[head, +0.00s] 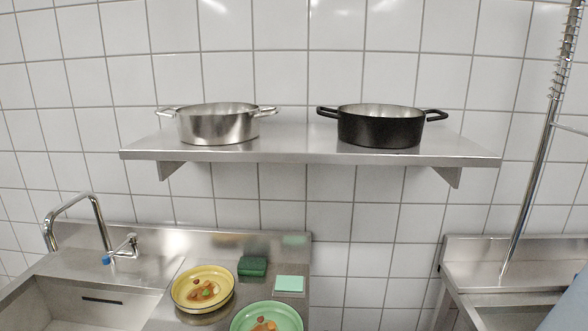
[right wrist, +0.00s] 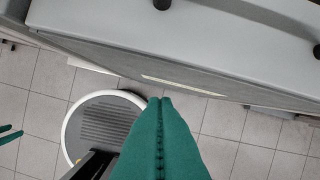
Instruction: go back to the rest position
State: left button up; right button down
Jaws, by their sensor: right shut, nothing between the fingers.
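My right gripper (right wrist: 160,101) shows in the right wrist view as two green fingers pressed together, with nothing between them. It is over the tiled floor, near a grey-white unit seen from above. At the left edge of the same view, slim green tips (right wrist: 10,134) stick in; they look like my left gripper, but most of it is cut off and its opening is unclear. Neither gripper shows in the head view.
A wall shelf (head: 300,155) holds a steel pot (head: 217,128) and a black pot (head: 380,130). Below are a sink counter (head: 150,240), a yellow plate (head: 176,292) and a green plate (head: 240,323) with food, and two green sponges (head: 252,267). Another steel counter (head: 500,275) stands right.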

jog(key=s+d+f+g+b, duration=0.1)
jog(key=s+f, duration=0.2)
jog(key=f, duration=0.6)
jog(key=s+f, duration=0.4)
jog(key=f, duration=0.6)
jog(key=s+d+f+b, duration=0.1)
jog(key=s+d+f, duration=0.1)
jog(key=s+f, duration=0.8)
jog(key=shift+s+d+g, duration=0.15)
jog(key=shift+s+g, duration=0.25)
jog(key=shift+s, duration=0.65)
jog(key=shift+s, duration=0.15)
